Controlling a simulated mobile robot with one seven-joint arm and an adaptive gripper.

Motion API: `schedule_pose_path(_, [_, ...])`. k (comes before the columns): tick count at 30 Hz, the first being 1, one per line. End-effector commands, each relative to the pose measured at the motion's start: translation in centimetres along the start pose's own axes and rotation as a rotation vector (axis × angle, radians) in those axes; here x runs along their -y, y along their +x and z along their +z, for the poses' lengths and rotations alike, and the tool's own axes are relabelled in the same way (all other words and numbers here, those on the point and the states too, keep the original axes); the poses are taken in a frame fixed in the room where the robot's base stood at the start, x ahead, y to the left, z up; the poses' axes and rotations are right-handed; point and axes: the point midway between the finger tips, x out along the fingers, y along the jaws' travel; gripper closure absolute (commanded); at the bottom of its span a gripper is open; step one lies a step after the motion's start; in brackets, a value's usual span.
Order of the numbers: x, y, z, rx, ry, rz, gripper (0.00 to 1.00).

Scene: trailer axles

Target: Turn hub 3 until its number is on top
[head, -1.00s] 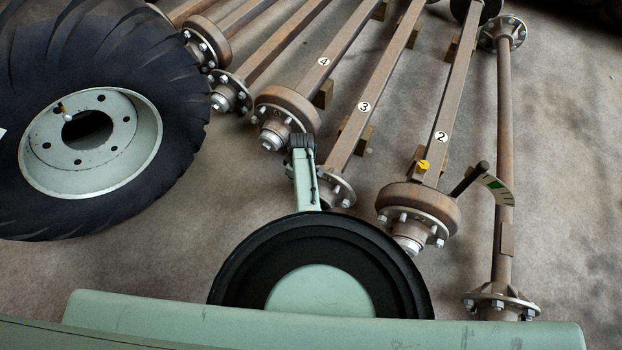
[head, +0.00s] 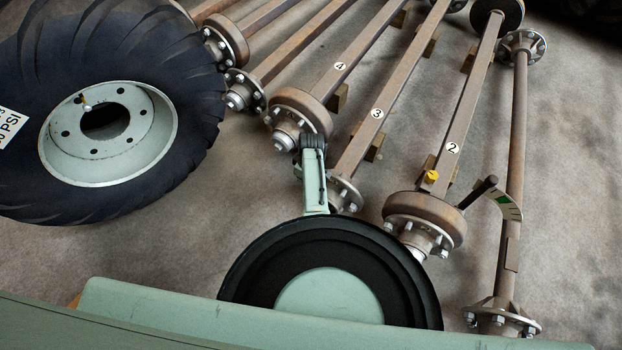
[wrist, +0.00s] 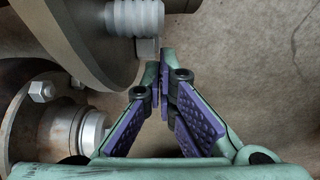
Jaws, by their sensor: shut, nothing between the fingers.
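Hub 3 (head: 346,193) is a bare flange with bolts at the near end of the axle labelled 3 (head: 377,113). In the head view my arm partly covers it, and I see no number on its face. In the wrist view my gripper (wrist: 160,62) is shut and empty, its purple-padded fingers together. Its tips are close beside a thick threaded stud (wrist: 135,17) on a dark flange (wrist: 75,40). I cannot tell whether they touch, nor for sure which hub this is. The fingertips are not clearly seen in the head view.
Hub 4 (head: 298,113) with its drum is left of hub 3. Hub 2 (head: 424,219) is to the right. A large tyre (head: 190,90) lies at left. A silver-capped hub (wrist: 88,130) is lower left in the wrist view. Bare floor (head: 575,190) shows at right.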

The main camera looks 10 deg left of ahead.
Motion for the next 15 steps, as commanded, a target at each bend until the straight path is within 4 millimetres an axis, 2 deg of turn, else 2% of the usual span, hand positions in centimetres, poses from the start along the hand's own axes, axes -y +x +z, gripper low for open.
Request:
schedule_pose_path(1, [0.0,-1.8,-0.6,-0.001,-0.002,0.001,1.00])
schedule_pose_path(3, [0.1,-3.2,-1.2,0.000,0.000,0.001,1.00])
schedule_pose_path(4, [0.0,-3.4,-1.1,-0.003,0.001,0.004,1.00])
schedule_pose_path(9, [0.1,-7.2,-1.4,-0.003,0.000,0.004,1.00])
schedule_pose_path(15, [0.1,-10.5,-1.7,-0.002,0.000,0.003,1.00])
